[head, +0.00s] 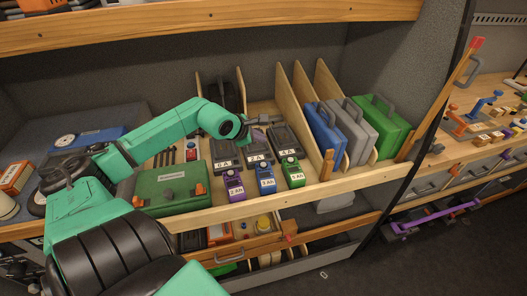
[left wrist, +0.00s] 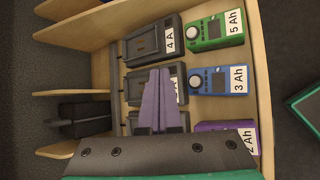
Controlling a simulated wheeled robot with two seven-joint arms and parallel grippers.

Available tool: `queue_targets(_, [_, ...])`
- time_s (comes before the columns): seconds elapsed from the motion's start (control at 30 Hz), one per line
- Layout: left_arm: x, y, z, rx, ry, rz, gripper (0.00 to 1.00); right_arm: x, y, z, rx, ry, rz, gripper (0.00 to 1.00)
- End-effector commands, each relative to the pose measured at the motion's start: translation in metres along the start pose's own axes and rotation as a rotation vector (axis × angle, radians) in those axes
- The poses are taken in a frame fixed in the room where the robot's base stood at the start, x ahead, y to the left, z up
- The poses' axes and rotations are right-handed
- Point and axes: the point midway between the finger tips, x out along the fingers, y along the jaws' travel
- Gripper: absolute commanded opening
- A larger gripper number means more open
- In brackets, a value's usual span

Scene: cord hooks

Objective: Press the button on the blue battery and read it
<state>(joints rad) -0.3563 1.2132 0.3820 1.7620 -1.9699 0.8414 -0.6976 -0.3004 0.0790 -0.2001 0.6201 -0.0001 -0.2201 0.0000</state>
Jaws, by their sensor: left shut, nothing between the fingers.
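The blue battery (head: 265,180) stands on the shelf in a row between a purple battery (head: 234,186) and a green battery (head: 292,173). In the left wrist view the blue battery (left wrist: 222,80) shows a "3 Ah" label, a round grey button and a small dark indicator patch; I cannot make out a reading. My left gripper (head: 268,119) is above the chargers behind the batteries. Its purple fingers (left wrist: 160,95) are shut and empty, over the middle charger (left wrist: 142,87), apart from the blue battery. My right gripper is not in view.
Two more chargers, marked "6 A" (head: 224,153) and "4 A" (head: 285,142), flank the middle one. Wooden dividers (head: 295,90) and blue, grey and green cases (head: 380,125) stand to the right. A green toolbox (head: 172,187) lies left of the purple battery.

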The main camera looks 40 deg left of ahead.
Motion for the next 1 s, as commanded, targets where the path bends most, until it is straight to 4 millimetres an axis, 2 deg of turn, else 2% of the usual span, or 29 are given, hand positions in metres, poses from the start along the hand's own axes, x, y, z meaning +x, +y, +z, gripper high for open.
queue_targets(0.33, [0.006, -0.006, -0.004, -0.005, -0.004, -0.003, 0.00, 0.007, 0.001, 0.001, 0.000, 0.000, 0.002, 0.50])
queue_targets(0.8, [0.054, -0.041, -0.038, -0.006, -0.005, -0.003, 0.00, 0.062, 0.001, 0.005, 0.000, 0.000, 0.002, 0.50])
queue_targets(1.0, [0.063, -0.047, -0.044, -0.006, -0.006, -0.002, 0.00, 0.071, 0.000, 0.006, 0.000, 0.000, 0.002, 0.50])
